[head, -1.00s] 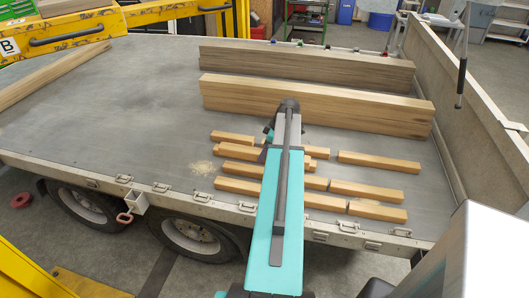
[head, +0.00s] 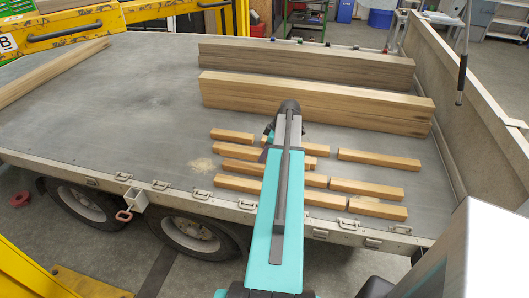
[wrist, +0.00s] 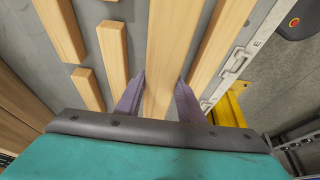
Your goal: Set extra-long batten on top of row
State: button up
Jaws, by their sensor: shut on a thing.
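In the wrist view, my gripper (wrist: 161,78) is shut on a wooden batten (wrist: 174,35). The batten runs between the two purple-grey fingers and out of the top of the picture. Its near end is hidden behind my gripper body. In the head view my arm hides the gripper and most of what it holds. Short light battens lie in rows on the trailer bed, such as a back one (head: 378,161), a middle one (head: 366,188) and a front one (head: 377,209). I cannot tell whether the held batten touches those under it.
Two stacks of long boards, a light one (head: 320,105) and a greyer one (head: 310,60), lie behind the battens. A side wall (head: 470,110) bounds the bed at right. The bed (head: 120,110) is clear at left, apart from a long beam (head: 50,75).

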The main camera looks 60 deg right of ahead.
jog(key=shift+f+b, duration=1.05)
jog(key=shift+f, duration=1.4)
jog(key=o, duration=1.4)
jog(key=shift+f, duration=0.1)
jog(key=shift+b+v, duration=1.3)
jog(key=shift+v, duration=5.65)
